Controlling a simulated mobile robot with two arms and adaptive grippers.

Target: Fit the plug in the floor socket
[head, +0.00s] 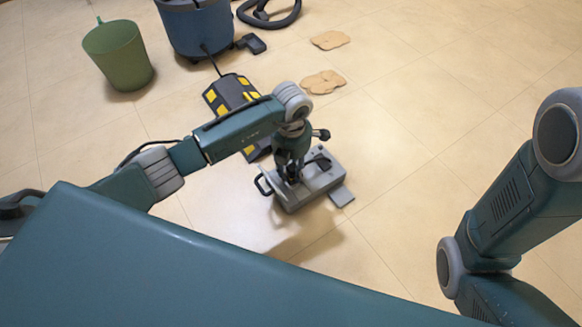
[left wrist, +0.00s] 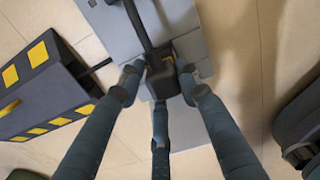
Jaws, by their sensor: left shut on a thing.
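The floor socket is a grey box (head: 318,187) on the floor below my left gripper, with a flat grey flap (head: 341,195) at its right. In the left wrist view the grey box (left wrist: 190,18) fills the top middle. My left gripper (head: 290,175) points down over the box. Its fingers are closed around the black plug (left wrist: 166,80), with a dark cord or stem running up from it. The plug lies over the grey surface; I cannot tell whether it is seated in the socket. My right gripper is out of view; only my right arm shows.
A black and yellow cable ramp (head: 232,92) lies behind my left arm, with a cord toward a blue tub (head: 195,28). A green bin (head: 118,55) stands at the upper left. Tan flat patches (head: 323,82) lie on the floor. The floor to the right is clear.

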